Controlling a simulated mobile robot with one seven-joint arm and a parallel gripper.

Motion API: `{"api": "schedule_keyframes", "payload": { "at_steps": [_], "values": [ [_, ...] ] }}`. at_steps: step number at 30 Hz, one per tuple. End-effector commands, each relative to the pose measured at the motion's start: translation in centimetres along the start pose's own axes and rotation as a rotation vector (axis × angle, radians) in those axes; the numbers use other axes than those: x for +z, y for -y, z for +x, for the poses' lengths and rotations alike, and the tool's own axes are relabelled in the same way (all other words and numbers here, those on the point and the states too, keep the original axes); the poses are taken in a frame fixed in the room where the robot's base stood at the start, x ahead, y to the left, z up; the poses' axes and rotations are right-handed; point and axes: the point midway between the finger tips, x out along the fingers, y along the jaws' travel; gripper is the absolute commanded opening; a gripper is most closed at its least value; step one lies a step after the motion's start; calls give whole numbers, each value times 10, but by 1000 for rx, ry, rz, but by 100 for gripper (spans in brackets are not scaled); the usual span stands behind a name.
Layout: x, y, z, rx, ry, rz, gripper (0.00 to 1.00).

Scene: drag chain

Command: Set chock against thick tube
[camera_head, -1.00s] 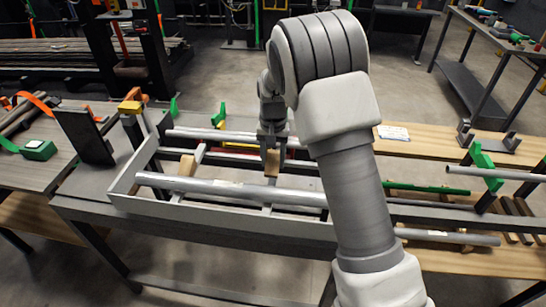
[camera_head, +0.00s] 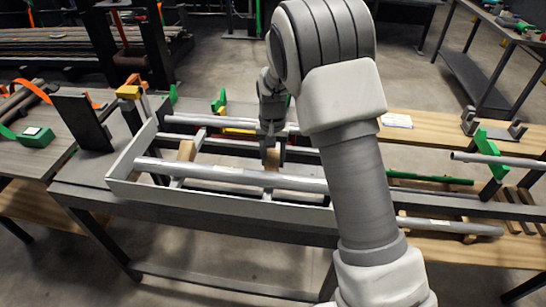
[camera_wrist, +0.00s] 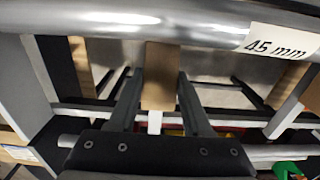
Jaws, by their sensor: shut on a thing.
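The thick tube (camera_head: 225,174) is a grey metal tube lying across the near side of the frame (camera_head: 150,196). In the wrist view the thick tube (camera_wrist: 200,22) spans the top and carries a "45 mm" label. My gripper (camera_wrist: 161,88) is shut on a wooden chock (camera_wrist: 161,70), one finger on each side. The chock's far end meets the tube's edge in the wrist view; I cannot tell whether they touch. In the head view my gripper (camera_head: 272,152) points down just behind the tube, and the tube partly hides the chock.
Another wooden block (camera_head: 186,151) stands behind the tube to the left. A thinner tube (camera_head: 205,121) lies along the frame's far side. Green brackets (camera_head: 488,152) rise at the right. My arm hides the frame's middle right.

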Motion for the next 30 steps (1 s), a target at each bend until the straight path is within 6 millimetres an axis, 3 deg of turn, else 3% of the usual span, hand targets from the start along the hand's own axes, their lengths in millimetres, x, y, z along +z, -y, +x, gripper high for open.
{"api": "schedule_keyframes", "payload": {
  "at_steps": [4, 5, 10, 22, 26, 30],
  "values": [
    [0, 0, 0, 0, 0, 0, 0],
    [0, 0, 0, 0, 0, 0, 51],
    [0, 0, 0, 0, 0, 0, 82],
    [0, 0, -6, 0, -1, 0, 84],
    [-1, 0, -26, -2, -3, 0, 84],
    [-1, 0, -59, -2, -5, 0, 84]
  ]
}}
